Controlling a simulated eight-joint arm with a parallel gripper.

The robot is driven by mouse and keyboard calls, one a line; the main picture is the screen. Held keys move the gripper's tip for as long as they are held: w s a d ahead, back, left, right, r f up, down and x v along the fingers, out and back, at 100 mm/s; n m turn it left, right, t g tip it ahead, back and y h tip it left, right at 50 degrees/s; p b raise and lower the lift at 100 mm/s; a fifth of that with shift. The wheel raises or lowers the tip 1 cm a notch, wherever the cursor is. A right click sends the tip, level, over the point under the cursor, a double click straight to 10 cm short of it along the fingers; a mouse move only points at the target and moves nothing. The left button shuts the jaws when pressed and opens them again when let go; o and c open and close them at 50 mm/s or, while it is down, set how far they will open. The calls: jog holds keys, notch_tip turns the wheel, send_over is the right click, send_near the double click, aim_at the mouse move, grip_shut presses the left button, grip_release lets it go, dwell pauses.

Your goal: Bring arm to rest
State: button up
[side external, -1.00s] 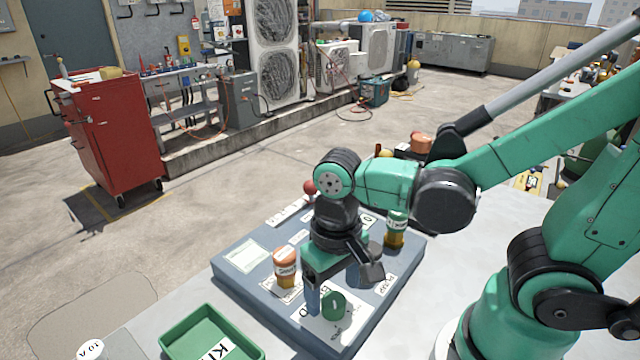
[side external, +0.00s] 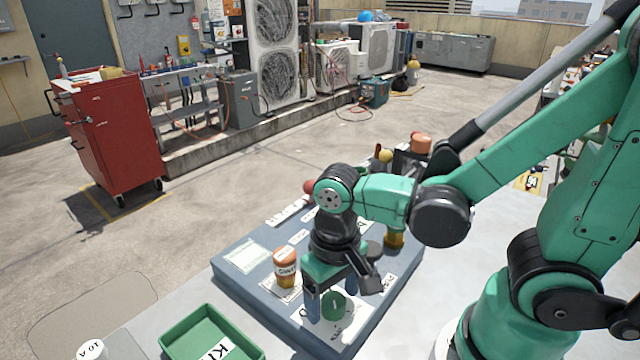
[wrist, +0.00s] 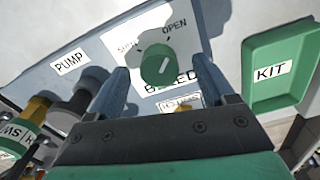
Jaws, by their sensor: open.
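My gripper (side external: 337,298) is open and points down over the blue-grey panel (side external: 238,278). Its two fingers stand apart on either side of the green round knob (side external: 333,307), and I see no clear contact. In the wrist view, the knob (wrist: 158,64) shows between and just beyond the fingertips (wrist: 162,78). The knob's white pointer line slants up and right, toward the OPEN mark. No object is held in the jaws.
An orange-capped container (side external: 286,266) stands on the panel left of my gripper. An amber piece (side external: 394,239) is partly hidden behind it. A green KIT tray (side external: 205,335) lies at the front left. A red-topped part (side external: 310,187) stands at the panel's back. Bare tabletop lies at front right.

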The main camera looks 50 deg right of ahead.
jog(key=shift+r, duration=2.4)
jog(key=shift+f, duration=2.6)
jog(key=shift+f+n, duration=0.15)
jog(key=shift+n, duration=0.25)
jog(key=n, duration=1.7)
jog(key=shift+r, duration=0.55)
